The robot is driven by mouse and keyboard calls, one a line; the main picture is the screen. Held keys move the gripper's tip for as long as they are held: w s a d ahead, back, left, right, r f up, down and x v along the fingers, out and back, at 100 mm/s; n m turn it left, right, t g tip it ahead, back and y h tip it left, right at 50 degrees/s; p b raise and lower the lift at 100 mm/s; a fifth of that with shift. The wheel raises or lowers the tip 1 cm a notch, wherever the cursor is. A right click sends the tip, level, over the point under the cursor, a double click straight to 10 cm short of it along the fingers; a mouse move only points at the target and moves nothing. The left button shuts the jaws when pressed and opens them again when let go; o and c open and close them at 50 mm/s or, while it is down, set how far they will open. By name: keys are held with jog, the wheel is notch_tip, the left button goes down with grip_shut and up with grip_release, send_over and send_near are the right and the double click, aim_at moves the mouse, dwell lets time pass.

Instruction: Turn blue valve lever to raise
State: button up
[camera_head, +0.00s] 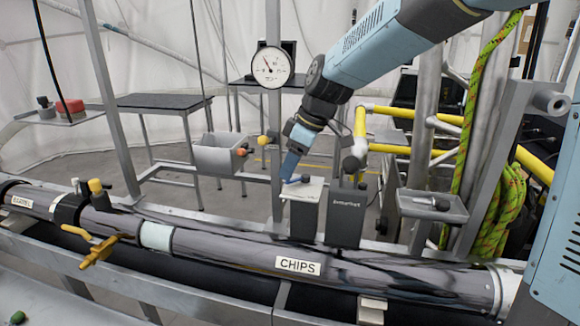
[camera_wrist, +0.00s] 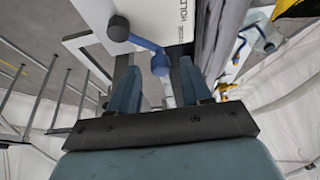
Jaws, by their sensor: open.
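The blue valve lever (camera_wrist: 143,45) runs from a dark round knob (camera_wrist: 118,28) to a blue ball end on a white-topped box, beside printing that reads HOLD and what seems to be RAISE. In the head view the lever (camera_head: 304,180) is a small blue piece on the box's white top (camera_head: 299,191). My gripper (camera_head: 289,176) points down just above that top. In the wrist view my gripper (camera_wrist: 160,70) is open, with the lever's ball end between or just beyond the fingertips. I cannot tell whether they touch it.
A dark grey box (camera_head: 344,218) stands right beside the white-topped one. A long pipe labelled CHIPS (camera_head: 298,266) runs across the front. A dial gauge (camera_head: 271,67) hangs on a post behind. A small tray (camera_head: 433,206) is to the right, and yellow rails (camera_head: 385,112) stand behind.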

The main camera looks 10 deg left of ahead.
jog(key=v, duration=1.3)
